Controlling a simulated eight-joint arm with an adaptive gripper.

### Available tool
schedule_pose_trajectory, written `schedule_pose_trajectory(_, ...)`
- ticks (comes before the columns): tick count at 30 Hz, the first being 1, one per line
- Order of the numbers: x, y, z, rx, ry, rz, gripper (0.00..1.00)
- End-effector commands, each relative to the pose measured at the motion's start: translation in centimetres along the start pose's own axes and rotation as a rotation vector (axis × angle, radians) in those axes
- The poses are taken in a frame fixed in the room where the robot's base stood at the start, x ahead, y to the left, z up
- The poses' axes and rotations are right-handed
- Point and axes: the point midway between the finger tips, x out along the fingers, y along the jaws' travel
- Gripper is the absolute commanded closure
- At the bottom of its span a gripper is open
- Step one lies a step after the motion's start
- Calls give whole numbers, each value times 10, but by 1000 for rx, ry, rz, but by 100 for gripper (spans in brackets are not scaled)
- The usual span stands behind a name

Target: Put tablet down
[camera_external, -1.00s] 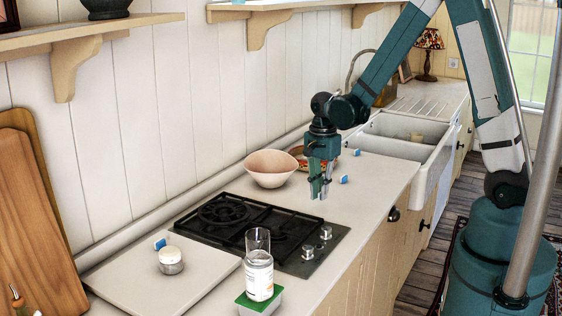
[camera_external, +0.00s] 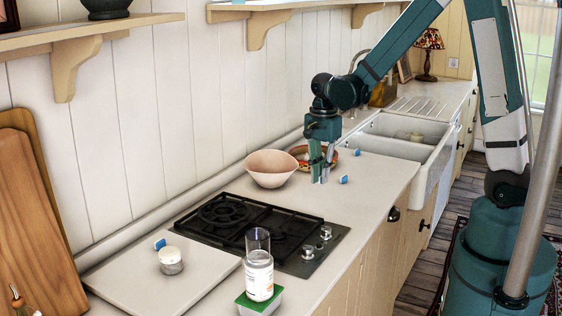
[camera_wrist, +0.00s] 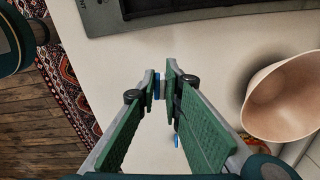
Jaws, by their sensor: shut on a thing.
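My gripper (camera_external: 321,180) points down just above the worktop, right of the pink bowl. In the wrist view its fingertips (camera_wrist: 161,88) are shut on a small blue-and-white tablet (camera_wrist: 157,86). In the outside view the fingers hide this tablet, and I cannot tell whether it touches the worktop. Another blue-and-white tablet (camera_external: 343,179) lies on the worktop just right of the fingers. A further one (camera_external: 357,152) lies nearer the sink.
The pink bowl (camera_external: 271,168) stands close left of my gripper, with a patterned dish (camera_external: 299,153) behind. The black hob (camera_external: 238,221) lies in front. The worktop (camera_external: 370,195) right of the fingers is mostly clear.

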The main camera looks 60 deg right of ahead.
Motion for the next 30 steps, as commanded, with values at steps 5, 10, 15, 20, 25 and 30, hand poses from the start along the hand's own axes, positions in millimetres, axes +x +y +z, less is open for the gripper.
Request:
schedule_pose_trajectory(5, 0, 0, 0, 0, 0, 0, 96)
schedule_pose_trajectory(10, 0, 0, 0, 0, 0, 0, 96)
schedule_pose_trajectory(15, 0, 0, 0, 0, 0, 0, 96)
schedule_pose_trajectory(20, 0, -1, 1, -1, 0, 0, 96)
schedule_pose_trajectory(25, -1, -6, 9, -5, 0, 0, 96)
schedule_pose_trajectory(30, -2, -19, 29, -12, 0, 0, 96)
